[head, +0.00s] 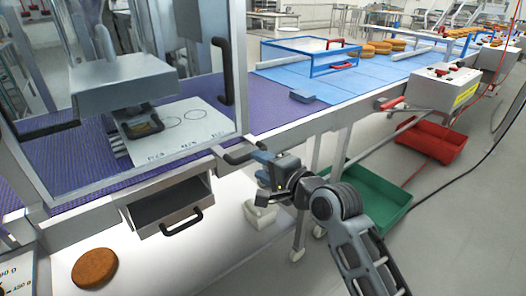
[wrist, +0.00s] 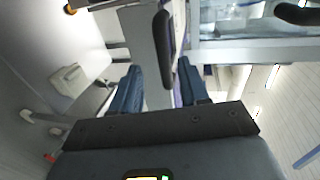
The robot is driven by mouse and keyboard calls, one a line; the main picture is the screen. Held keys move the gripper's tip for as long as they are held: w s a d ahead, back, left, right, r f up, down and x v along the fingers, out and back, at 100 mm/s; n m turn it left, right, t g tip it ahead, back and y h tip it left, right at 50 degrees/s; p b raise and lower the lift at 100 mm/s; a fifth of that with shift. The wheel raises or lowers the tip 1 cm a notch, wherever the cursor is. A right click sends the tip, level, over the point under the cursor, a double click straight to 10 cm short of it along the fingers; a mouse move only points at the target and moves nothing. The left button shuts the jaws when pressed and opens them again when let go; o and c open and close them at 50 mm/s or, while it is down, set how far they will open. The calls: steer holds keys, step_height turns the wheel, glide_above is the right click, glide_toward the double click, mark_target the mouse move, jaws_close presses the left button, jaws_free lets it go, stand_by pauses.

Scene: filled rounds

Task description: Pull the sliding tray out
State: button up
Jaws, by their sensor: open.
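A black bar handle (head: 240,155) sits on a grey metal front at the side of the framed machine, at the belt's near edge. I take it for the sliding tray's handle, but cannot be sure. My gripper (head: 262,158) is close to its right end in the head view. A black handle (wrist: 163,35) lies just ahead, lined up with the gap. A white plate with drawn circles (head: 185,127) lies inside the machine; whether it belongs to the tray is unclear.
A metal drawer (head: 165,203) with its own black handle (head: 181,222) hangs below the belt, left of my gripper. A round brown patty (head: 94,268) lies lower left. A green crate (head: 372,203) and red crate (head: 433,143) stand on the floor right. The machine frame has another upright handle (head: 223,70).

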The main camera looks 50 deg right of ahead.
steer(key=x, duration=0.8)
steer(key=shift+d+r, duration=0.25)
steer(key=shift+d, duration=0.15)
jaws_close()
